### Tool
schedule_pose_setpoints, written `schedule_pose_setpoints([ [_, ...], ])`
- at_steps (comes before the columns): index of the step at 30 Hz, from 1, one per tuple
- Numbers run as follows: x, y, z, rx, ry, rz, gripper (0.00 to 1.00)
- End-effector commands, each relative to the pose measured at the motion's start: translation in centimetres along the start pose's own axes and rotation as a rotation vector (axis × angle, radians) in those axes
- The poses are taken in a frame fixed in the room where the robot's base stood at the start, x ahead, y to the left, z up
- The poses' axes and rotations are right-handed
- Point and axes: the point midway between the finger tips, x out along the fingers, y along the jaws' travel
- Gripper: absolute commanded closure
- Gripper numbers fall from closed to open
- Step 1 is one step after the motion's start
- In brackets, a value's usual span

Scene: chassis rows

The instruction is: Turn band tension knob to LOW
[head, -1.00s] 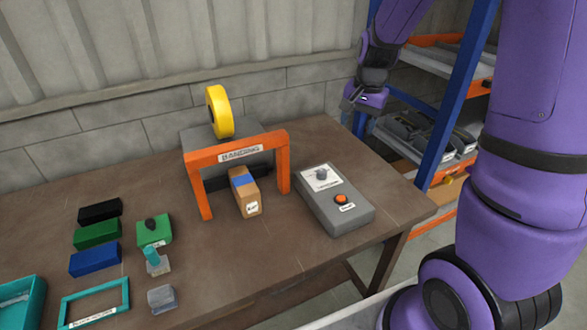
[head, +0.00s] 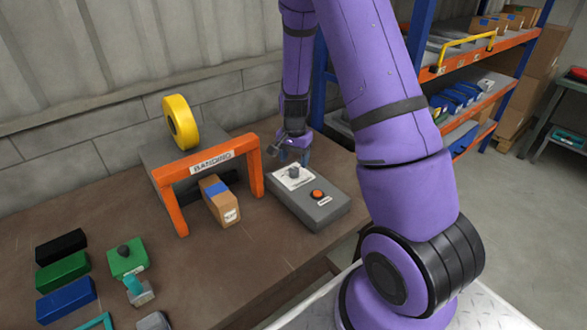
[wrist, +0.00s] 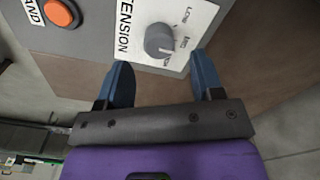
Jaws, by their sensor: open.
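The band tension knob (head: 293,172) is a round grey dial on the white label plate of a grey control box (head: 318,212). In the wrist view the knob (wrist: 158,40) stands beside the word TENSION, with LOW at its upper right and MED at its right. A third marking below is hard to read. A pale mark on the knob seems to point to the lower right, away from LOW. My gripper (wrist: 162,72) is open and empty, its blue fingers just short of the knob, one to each side. In the head view my gripper (head: 293,154) is just behind the knob.
An orange button (head: 317,194) sits on the same box. The orange BANDING frame (head: 212,163) with a brown carton (head: 220,203) stands to the left, the yellow roll (head: 181,122) behind. Shelves (head: 465,90) stand at the right.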

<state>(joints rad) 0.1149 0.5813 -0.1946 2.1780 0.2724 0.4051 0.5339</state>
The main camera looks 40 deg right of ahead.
Motion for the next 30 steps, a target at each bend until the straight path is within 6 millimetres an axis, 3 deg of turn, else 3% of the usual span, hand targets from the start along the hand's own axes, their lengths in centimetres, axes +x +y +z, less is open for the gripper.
schedule_pose_setpoints([
  [3, 1.9, 0.1, 0.0, 0.0, -0.001, 0.002, 0.39],
  [9, 3.7, 0.0, 0.0, -0.001, 0.0, 0.0, 0.39],
  [20, 4.1, 0.0, 0.0, -0.001, 0.001, -0.001, 0.39],
  [21, 4.1, 0.0, 0.0, -0.001, 0.0, -0.001, 0.41],
  [27, 4.1, 0.0, 0.0, -0.001, 0.0, -0.001, 0.87],
  [30, 4.1, 0.0, 0.0, -0.001, 0.0, -0.001, 0.89],
])
